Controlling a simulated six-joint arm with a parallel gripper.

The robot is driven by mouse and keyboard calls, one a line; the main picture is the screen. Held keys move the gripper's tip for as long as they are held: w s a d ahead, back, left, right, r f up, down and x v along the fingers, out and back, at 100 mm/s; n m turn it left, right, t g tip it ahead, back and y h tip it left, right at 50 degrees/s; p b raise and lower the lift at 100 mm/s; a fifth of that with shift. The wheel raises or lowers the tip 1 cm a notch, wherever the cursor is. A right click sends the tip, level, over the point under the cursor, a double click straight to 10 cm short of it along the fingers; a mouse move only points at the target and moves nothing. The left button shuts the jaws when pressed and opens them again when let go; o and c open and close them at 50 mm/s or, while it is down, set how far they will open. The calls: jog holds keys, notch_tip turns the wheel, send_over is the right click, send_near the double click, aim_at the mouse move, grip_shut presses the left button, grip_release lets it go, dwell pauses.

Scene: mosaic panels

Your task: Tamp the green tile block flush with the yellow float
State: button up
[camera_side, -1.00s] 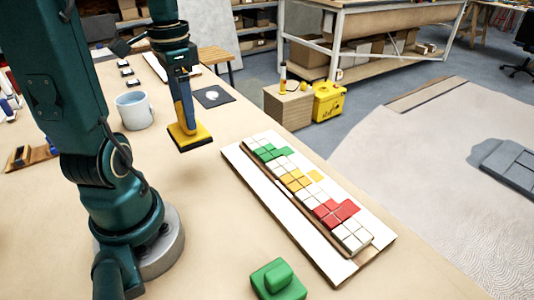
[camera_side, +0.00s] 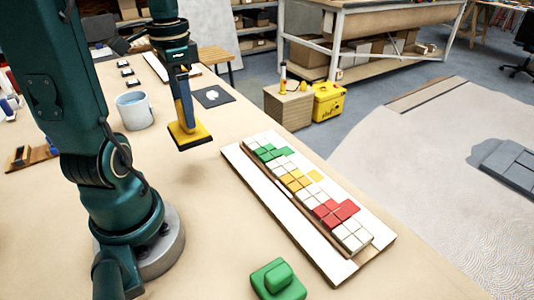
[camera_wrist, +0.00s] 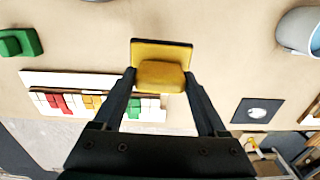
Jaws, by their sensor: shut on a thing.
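My gripper (camera_side: 177,68) is shut on the yellow float (camera_side: 188,135) and holds it in the air, left of the panel. In the wrist view the float (camera_wrist: 161,50) sits between my two fingers. The green tile block (camera_side: 271,152) is at the far end of the mosaic panel, among white tiles. The panel's white board (camera_side: 290,222) lies on the table with yellow and red blocks nearer the camera. In the wrist view the green block (camera_wrist: 134,108) is partly hidden by my left finger. I cannot tell how high it stands.
A green float with a handle (camera_side: 278,279) lies at the table's front edge. A grey-white mug (camera_side: 134,111) and a dark square pad (camera_side: 213,96) stand behind my gripper. The table between the float and the panel is clear.

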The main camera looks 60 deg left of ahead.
jog(key=w+r+m, duration=0.2)
jog(key=w+m, duration=0.2)
jog(key=w, duration=0.4)
jog(key=m, duration=0.5)
send_near(268, 152)
jog(key=shift+f, duration=1)
jog(key=shift+f, duration=0.8)
dwell(1.0)
notch_tip(268, 152, up, 7)
dwell(0.8)
